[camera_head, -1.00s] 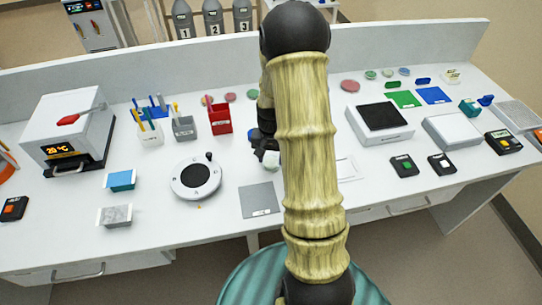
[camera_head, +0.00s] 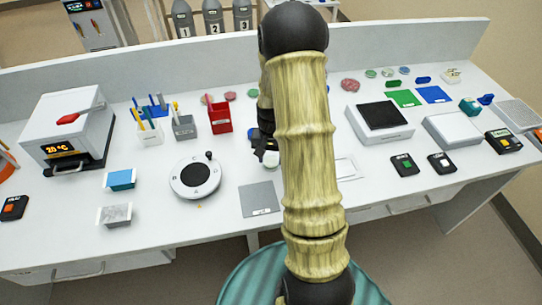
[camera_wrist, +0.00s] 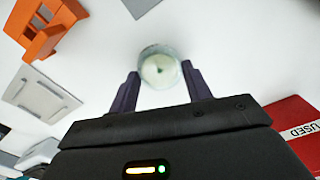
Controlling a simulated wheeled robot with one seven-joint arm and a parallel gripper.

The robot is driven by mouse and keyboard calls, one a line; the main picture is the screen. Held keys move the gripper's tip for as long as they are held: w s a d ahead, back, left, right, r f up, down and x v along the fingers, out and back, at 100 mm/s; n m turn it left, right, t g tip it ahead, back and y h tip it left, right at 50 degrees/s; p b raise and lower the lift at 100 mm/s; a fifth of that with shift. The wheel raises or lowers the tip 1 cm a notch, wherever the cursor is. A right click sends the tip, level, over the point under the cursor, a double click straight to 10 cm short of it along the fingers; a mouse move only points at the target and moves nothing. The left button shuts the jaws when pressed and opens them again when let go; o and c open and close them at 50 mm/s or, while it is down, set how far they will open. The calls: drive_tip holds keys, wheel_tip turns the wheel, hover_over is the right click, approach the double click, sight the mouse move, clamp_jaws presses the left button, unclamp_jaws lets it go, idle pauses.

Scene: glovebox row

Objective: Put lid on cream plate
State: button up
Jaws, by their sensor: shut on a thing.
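My gripper (camera_wrist: 160,84) is shut on a clear round lid (camera_wrist: 146,51), which sits between its fingertips in the wrist view. A cream disc, apparently the cream plate (camera_wrist: 159,70), shows within the lid's outline and has a small dark spot at its middle. I cannot tell whether the lid touches the plate or is just above it. In the head view my arm hides most of this spot. Only a small whitish part shows by the gripper, left of the arm.
A red box marked USED (camera_wrist: 297,128), an orange holder (camera_wrist: 42,30) and a pale framed panel (camera_wrist: 41,94) surround the gripper. A round white device (camera_head: 195,178) and a grey mat (camera_head: 261,199) are to the left. Bare white bench lies between.

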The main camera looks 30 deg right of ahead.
drive_tip(key=o, duration=1)
wheel_tip(320, 180, up, 17)
drive_tip(key=b, duration=0.1)
drive_tip(key=shift+r, duration=0.2)
idle(0.3)
drive_tip(key=s+a+f+n+t, duration=0.1)
drive_tip(key=s+a+f+n, duration=0.1)
drive_tip(key=s+a, duration=0.4)
drive_tip(key=s+a+f+n+t, duration=0.1)
drive_tip(key=s+a+f+n, duration=0.1)
drive_tip(key=s+a+n, duration=0.3)
drive_tip(key=s+a, duration=0.1)
drive_tip(key=a, duration=0.1)
drive_tip(key=shift+s+a+f+t, duration=0.2)
drive_tip(key=shift+a+f+t, duration=0.1)
drive_tip(key=shift+f, duration=0.05)
